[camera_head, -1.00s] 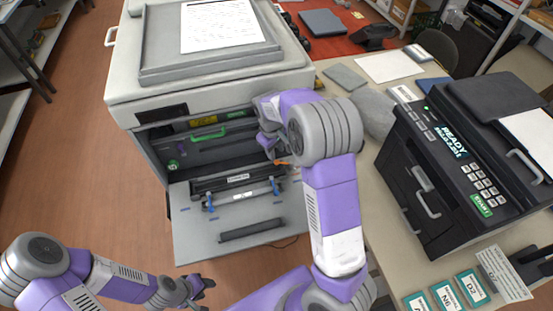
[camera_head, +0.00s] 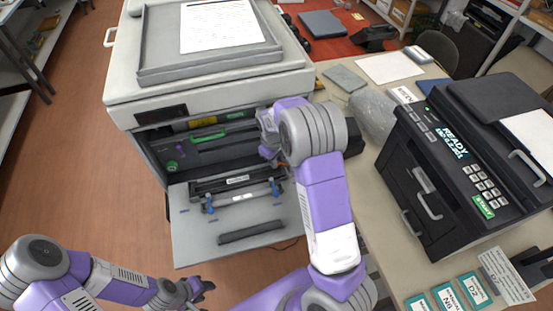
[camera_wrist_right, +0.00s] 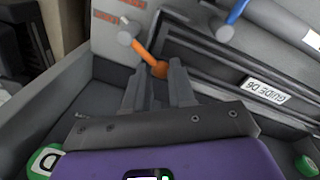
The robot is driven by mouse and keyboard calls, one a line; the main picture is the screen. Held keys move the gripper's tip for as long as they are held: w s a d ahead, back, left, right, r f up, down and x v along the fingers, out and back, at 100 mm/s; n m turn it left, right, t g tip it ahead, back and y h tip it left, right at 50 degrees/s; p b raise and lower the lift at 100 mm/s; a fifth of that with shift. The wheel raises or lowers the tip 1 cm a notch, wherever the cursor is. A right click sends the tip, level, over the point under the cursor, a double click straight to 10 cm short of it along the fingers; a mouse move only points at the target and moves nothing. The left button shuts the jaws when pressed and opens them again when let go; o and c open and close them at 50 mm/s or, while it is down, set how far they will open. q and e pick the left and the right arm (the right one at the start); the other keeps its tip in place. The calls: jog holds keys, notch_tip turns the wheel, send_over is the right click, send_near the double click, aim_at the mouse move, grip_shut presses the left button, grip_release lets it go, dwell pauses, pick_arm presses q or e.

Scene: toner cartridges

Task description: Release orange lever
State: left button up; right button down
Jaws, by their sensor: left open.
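The orange lever (camera_wrist_right: 148,57) shows in the right wrist view, running from a white-capped pivot down to a rounded orange end. My right gripper (camera_wrist_right: 158,78) has its two fingers apart, with the lever's orange end just beyond and between the fingertips; I cannot tell whether they touch it. In the head view my right gripper (camera_head: 268,140) is at the right side of the printer's open front (camera_head: 215,157), and the lever is hidden there. My left gripper (camera_head: 204,290) is open and empty, low in front of the printer.
The printer's lowered door (camera_head: 195,235) has blue levers (camera_head: 275,187) near the opening. A dark unit labelled GUIDE D6 (camera_wrist_right: 262,88) lies beside the orange lever. A black machine (camera_head: 465,165) stands on the table at right. Floor at left is clear.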

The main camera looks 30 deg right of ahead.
jog(key=shift+w+d+m, duration=0.2)
jog(key=shift+m, duration=0.6)
jog(key=c, duration=1.2)
grip_release()
jog(key=shift+s, duration=0.1)
jog(key=shift+r+p, duration=0.15)
jog(key=shift+p, duration=0.2)
jog(key=r+p, duration=0.4)
jog(key=r, duration=0.1)
jog(key=a+r+p, duration=0.1)
jog(key=r, duration=0.2)
jog(key=shift+p, duration=0.4)
